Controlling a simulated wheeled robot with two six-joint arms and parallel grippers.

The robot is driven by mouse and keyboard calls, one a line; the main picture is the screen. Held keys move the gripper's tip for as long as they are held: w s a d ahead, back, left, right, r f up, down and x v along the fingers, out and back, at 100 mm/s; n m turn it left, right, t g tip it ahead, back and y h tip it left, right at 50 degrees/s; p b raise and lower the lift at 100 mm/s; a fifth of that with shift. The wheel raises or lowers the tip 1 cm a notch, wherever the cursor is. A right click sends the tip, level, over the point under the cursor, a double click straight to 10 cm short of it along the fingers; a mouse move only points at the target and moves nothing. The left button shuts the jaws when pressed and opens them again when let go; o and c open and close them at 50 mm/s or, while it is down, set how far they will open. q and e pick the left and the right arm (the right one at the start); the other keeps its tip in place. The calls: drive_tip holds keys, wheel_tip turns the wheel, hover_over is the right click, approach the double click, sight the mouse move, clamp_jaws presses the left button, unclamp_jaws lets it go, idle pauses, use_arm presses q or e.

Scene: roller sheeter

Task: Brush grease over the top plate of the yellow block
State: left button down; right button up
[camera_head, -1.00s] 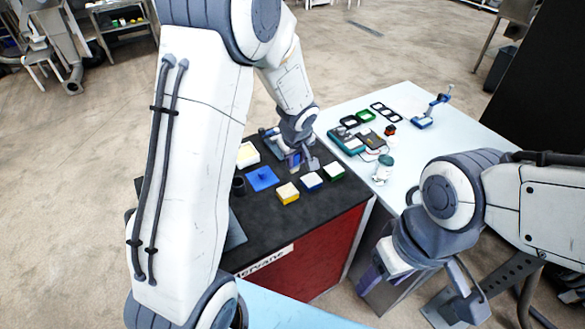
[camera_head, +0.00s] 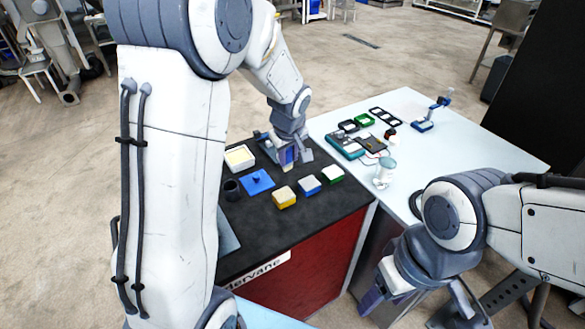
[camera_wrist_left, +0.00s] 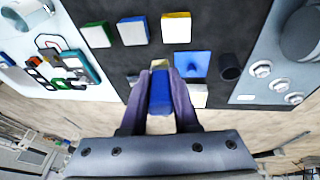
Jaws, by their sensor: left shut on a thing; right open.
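The yellow block (camera_head: 284,200) has a pale top plate and sits on the black bench top. It also shows in the left wrist view (camera_wrist_left: 176,30). My left gripper (camera_head: 289,158) is shut on a brush with a blue handle (camera_wrist_left: 160,92). The brush's tan bristle tip (camera_wrist_left: 160,64) points toward the blocks and is apart from the yellow block, behind it in the head view. My right gripper (camera_head: 378,290) is open and empty, off the bench at the front right. A white tray with pale yellow content (camera_head: 240,157), perhaps the grease, stands at the back left.
A blue block (camera_head: 308,186) and a green block (camera_head: 332,174) stand right of the yellow one. A blue knobbed plate (camera_head: 257,182) and a black cup (camera_head: 232,190) lie left. The pale table (camera_head: 440,150) at right holds tools. The bench's front is clear.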

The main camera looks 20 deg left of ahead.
use_arm(q)
drive_tip(key=shift+s+b, duration=0.1)
drive_tip(key=shift+b, duration=0.25)
drive_tip(key=shift+d+f, duration=0.1)
drive_tip(key=shift+f, duration=0.05)
use_arm(e)
drive_tip(key=shift+f, duration=0.9)
